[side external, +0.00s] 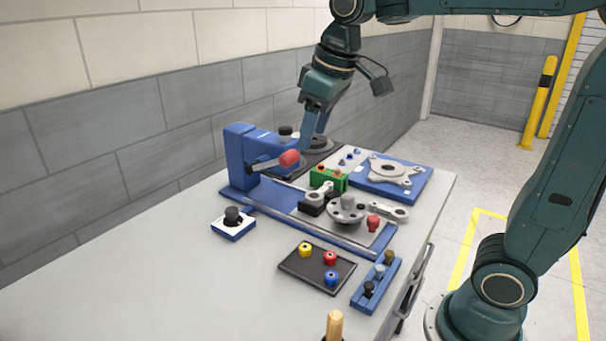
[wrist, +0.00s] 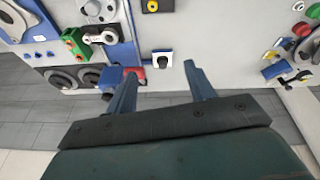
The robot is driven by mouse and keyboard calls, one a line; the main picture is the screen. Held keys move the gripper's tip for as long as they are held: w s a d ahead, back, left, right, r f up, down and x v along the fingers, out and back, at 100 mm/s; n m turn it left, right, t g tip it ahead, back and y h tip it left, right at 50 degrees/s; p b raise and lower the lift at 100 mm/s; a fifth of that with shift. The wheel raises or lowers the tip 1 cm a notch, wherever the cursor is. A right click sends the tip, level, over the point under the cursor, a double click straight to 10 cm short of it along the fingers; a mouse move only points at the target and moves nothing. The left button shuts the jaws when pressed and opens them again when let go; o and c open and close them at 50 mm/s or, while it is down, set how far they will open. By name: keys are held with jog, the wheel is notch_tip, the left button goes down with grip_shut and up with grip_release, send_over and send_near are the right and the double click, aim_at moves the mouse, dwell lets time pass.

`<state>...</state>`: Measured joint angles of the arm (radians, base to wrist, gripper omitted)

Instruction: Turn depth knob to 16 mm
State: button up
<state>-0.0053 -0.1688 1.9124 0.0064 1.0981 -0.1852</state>
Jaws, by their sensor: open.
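A black knob (side external: 232,214) stands on a small blue base with a white top at the table's left. In the wrist view this knob (wrist: 162,58) shows beyond and between my fingertips, apart from them. A second dark knob (side external: 286,131) shows at the back of the blue fixture (side external: 238,150); in the wrist view a dark knob (wrist: 108,96) is just left of my left finger. No readable mm scale shows, so I cannot tell which is the depth knob. My gripper (side external: 315,127) is open and empty, behind the fixture near the wall, its tips partly hidden.
A lever with a red grip (side external: 289,158) juts from the fixture. A green block (side external: 328,179), a grey round part (side external: 346,209) and a blue plate (side external: 394,178) lie to the right. A tray of coloured knobs (side external: 300,270) is in front. The left table area is clear.

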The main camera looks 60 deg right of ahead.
jog(key=w+f+n+g, duration=0.2)
jog(key=w+f, duration=0.1)
jog(key=w, duration=1)
jog(key=n+g, duration=0.1)
send_over(231, 209)
notch_tip(231, 209, down, 9)
jog(key=shift+f, duration=0.1)
jog(key=shift+f, duration=6.8)
jog(key=c, duration=1)
